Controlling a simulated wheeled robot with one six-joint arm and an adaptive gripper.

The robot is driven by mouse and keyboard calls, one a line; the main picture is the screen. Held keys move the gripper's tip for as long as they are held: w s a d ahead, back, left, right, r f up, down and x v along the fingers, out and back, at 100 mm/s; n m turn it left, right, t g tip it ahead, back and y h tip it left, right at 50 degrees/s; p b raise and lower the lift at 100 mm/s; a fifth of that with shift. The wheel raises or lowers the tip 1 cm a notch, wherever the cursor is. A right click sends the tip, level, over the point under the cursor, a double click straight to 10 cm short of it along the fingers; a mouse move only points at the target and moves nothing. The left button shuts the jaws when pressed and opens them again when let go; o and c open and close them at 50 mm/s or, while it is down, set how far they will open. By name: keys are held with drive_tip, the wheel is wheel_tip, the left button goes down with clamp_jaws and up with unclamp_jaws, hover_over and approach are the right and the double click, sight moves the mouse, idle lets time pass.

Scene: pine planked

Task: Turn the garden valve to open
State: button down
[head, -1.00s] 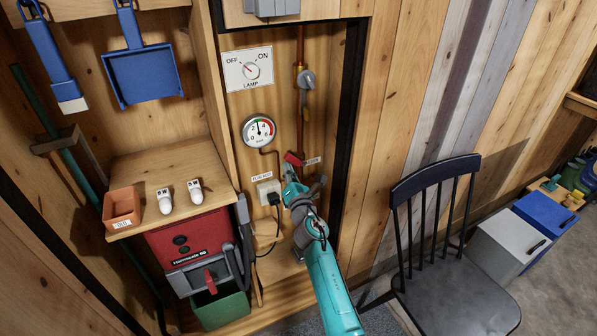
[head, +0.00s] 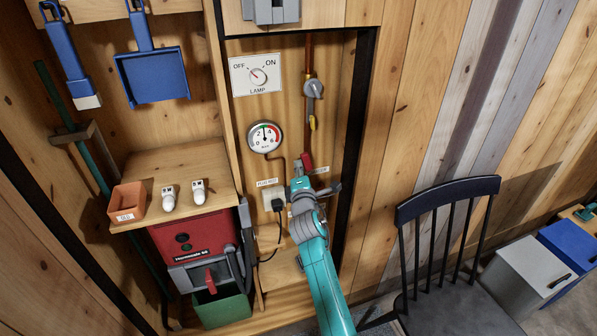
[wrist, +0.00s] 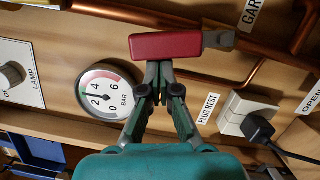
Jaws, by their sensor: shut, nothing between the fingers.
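The garden valve's red lever handle (head: 307,162) stands nearly upright on the copper pipe at the back of the niche. In the wrist view the red handle (wrist: 165,45) runs left from its grey stem, roughly along the pipe. My gripper (head: 299,182) is just below and left of the handle. In the wrist view its gripper tips (wrist: 160,72) are together at the handle's lower edge, with nothing between them; whether they touch it I cannot tell. A label reading OPEN (wrist: 312,102) shows at the right edge, and a partly cut label starting GAR (wrist: 254,12) at the top.
A pressure gauge (head: 264,136) and a lamp switch plate (head: 256,75) are on the wall left of the pipe. A plug rest (head: 274,200) with a black plug sits beside my gripper. A dark chair (head: 447,240) stands at right.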

drive_tip(key=shift+w+d+r+m+g, duration=0.15)
drive_tip(key=shift+d+r+m, duration=0.25)
drive_tip(key=shift+m, duration=0.4)
drive_tip(key=shift+w+d+r+m+g, duration=0.2)
drive_tip(key=shift+d+m, duration=0.25)
drive_tip(key=shift+m, duration=0.35)
